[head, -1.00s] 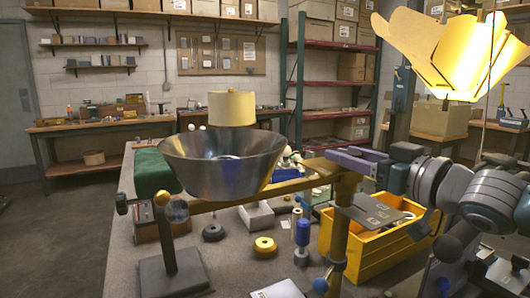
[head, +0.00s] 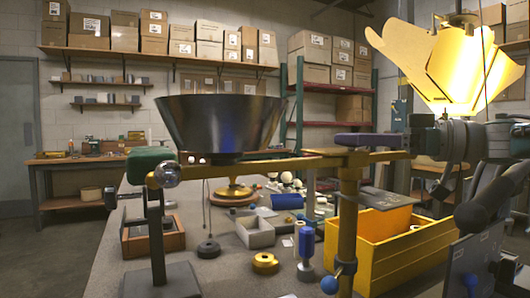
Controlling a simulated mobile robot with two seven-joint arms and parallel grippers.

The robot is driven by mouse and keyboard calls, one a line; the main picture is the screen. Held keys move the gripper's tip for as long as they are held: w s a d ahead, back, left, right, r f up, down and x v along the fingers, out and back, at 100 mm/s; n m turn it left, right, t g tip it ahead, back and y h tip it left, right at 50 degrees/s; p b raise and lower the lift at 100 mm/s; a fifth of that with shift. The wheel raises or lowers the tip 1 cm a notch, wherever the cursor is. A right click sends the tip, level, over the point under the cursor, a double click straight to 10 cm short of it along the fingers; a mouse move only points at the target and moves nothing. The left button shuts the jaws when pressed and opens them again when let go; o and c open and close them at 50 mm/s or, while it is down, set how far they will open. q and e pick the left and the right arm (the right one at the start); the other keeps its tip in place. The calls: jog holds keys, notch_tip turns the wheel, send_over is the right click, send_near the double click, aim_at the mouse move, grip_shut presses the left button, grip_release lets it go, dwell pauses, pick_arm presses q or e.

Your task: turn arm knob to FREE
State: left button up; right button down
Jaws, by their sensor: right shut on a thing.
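The brass lamp arm (head: 275,168) runs level across the top of a brass post (head: 348,225). A dark conical shade (head: 222,122) sits above its left part, and a chrome ball (head: 167,174) is at its left end. My right gripper (head: 345,141) comes in from the right, its purple fingers lying along the arm just above the post top. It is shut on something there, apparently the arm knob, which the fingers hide. No FREE marking can be read. A blue knob (head: 330,284) shows low on the post. My left gripper is not in view.
A yellow bin (head: 395,255) stands right of the post, with a grey plate (head: 378,198) over it. A lit lamp with yellow flaps (head: 455,65) hangs at the upper right. A blue bottle (head: 306,243), a brass ring (head: 265,263) and a grey tray (head: 255,232) are on the table.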

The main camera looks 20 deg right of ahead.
jog(key=shift+a, duration=0.1)
dwell(0.4)
jog(key=shift+c, duration=1.3)
grip_release()
jog(key=shift+r, duration=0.15)
notch_tip(320, 180, up, 20)
jog(key=p, duration=0.4)
jog(key=shift+p, duration=0.35)
